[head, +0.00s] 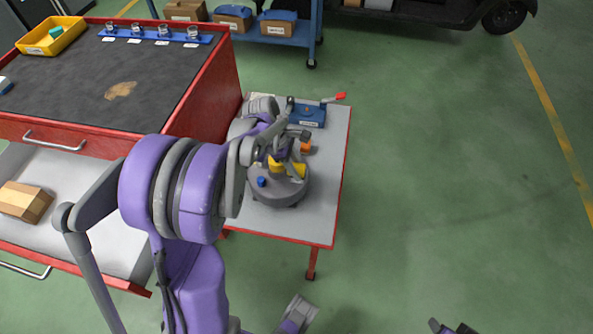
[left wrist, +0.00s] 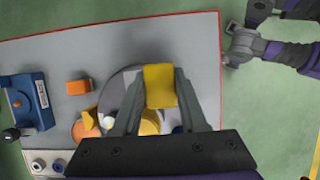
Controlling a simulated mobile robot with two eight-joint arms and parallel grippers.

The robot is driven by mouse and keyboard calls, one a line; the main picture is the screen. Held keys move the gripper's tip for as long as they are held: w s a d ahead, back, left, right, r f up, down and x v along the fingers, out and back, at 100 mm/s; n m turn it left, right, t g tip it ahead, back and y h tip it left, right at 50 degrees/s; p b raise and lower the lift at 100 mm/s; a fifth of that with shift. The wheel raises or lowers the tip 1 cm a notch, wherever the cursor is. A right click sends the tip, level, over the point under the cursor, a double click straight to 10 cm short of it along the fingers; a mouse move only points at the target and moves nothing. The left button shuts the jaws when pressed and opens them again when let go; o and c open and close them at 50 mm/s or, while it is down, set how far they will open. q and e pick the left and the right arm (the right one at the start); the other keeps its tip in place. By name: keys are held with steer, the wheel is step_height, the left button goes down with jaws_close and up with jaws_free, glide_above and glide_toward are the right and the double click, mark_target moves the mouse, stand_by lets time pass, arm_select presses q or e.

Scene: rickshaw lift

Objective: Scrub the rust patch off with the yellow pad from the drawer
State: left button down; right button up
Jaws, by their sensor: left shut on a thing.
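The yellow pad (left wrist: 160,86) is between the two fingers of my left gripper (left wrist: 157,92), which is shut on it. In the head view my left gripper (head: 292,150) is above a round grey part (head: 278,188) on the side table; the arm hides some of it. I cannot tell whether the pad touches that part. A brown irregular patch (head: 121,91) shows on the dark top of the red cabinet. The open drawer (head: 95,225) is below that top. Dark tips at the bottom edge may be my right gripper (head: 452,328); its opening is unclear.
The side table (head: 325,195) also holds a blue fixture (head: 305,112) with a red-tipped lever and an orange block (left wrist: 79,87). A cardboard box (head: 24,202) lies in the drawer. A yellow tray (head: 52,36) sits on the cabinet. The green floor to the right is free.

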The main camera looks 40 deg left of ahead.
arm_select(q)
steer(key=shift+r+p, duration=0.75)
steer(key=shift+r, duration=0.6)
steer(key=shift+f, duration=0.1)
